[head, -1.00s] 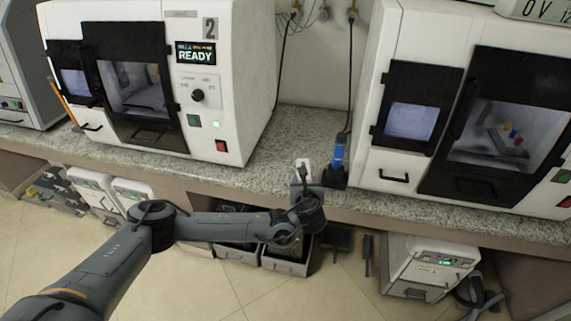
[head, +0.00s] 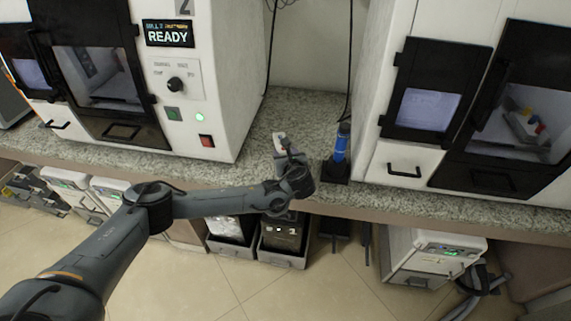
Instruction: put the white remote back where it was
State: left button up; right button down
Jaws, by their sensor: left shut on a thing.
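The white remote (head: 279,139) shows as a small pale piece above the granite counter, between the two white machines. My left gripper (head: 283,153) is shut on it. My own wrist hides the lower part of the remote and most of the fingers. I cannot tell whether the remote touches the counter. My right gripper is not in view.
A blue device (head: 341,143) stands in a black holder (head: 335,170) just right of my left gripper. White machines (head: 205,80) (head: 400,165) flank the gap. Bare counter (head: 250,165) lies left of the gripper. Bins (head: 283,240) sit below the counter.

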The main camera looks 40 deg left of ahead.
pick_arm(q)
jog(key=shift+f, duration=0.55)
notch_tip(320, 180, down, 3)
jog(key=shift+r+b, duration=0.15)
jog(key=shift+b, duration=0.55)
jog(key=shift+w+r, duration=0.1)
jog(key=o, duration=1.2)
